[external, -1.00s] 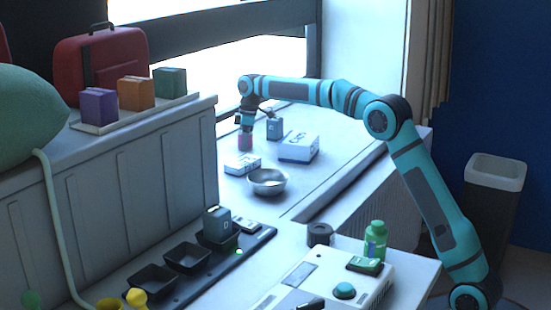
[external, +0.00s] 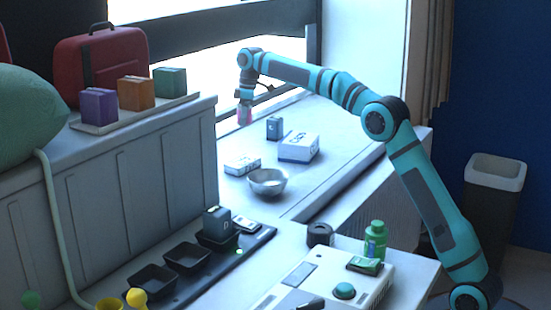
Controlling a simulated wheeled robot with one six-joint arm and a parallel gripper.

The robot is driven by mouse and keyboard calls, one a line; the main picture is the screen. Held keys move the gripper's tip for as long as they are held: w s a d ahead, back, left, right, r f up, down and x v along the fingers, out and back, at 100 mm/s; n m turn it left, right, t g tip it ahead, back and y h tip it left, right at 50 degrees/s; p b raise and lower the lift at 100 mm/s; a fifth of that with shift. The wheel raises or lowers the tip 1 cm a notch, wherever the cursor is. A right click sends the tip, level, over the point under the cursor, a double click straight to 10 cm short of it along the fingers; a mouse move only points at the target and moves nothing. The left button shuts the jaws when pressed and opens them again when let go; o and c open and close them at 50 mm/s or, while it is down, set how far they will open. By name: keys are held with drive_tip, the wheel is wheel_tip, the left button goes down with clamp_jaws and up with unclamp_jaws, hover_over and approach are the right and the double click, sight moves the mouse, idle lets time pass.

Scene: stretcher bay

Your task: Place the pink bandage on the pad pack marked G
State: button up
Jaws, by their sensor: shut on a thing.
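The pink bandage (external: 244,118) is a small cylinder held upright at the end of my gripper (external: 245,104). My gripper points down and is shut on the bandage, in the air above the back of the window counter. I cannot read a clear G on any pack. A large white box (external: 298,148) with blue markings and a smaller white box (external: 242,163) lie on the counter. A flat pack (external: 246,224) lies by the black trays and another flat green pack (external: 365,265) lies on the white device; their marks are too small to read.
A dark blue box (external: 274,128) stands on the counter behind the white boxes. A metal bowl (external: 267,182) sits in front of them. A green bottle (external: 375,240) and a dark roll (external: 319,234) stand near the device (external: 300,290). The counter's right part is clear.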

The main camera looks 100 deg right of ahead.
drive_tip(key=w+a+r+n, duration=0.1)
drive_tip(key=w+a+r, duration=0.2)
drive_tip(key=a, duration=0.6)
drive_tip(key=n, duration=0.1)
hover_over(244, 160)
drive_tip(key=shift+s+f, duration=0.2)
drive_tip(key=shift+f, duration=2.05)
drive_tip(key=shift+s+f, duration=0.15)
drive_tip(key=shift+f, duration=2.05)
drive_tip(key=shift+f, duration=0.1)
drive_tip(key=o, duration=1)
drive_tip(key=shift+c, duration=0.2)
wheel_tip(244, 160, up, 12)
drive_tip(key=s, duration=0.1)
drive_tip(key=shift+s, duration=0.4)
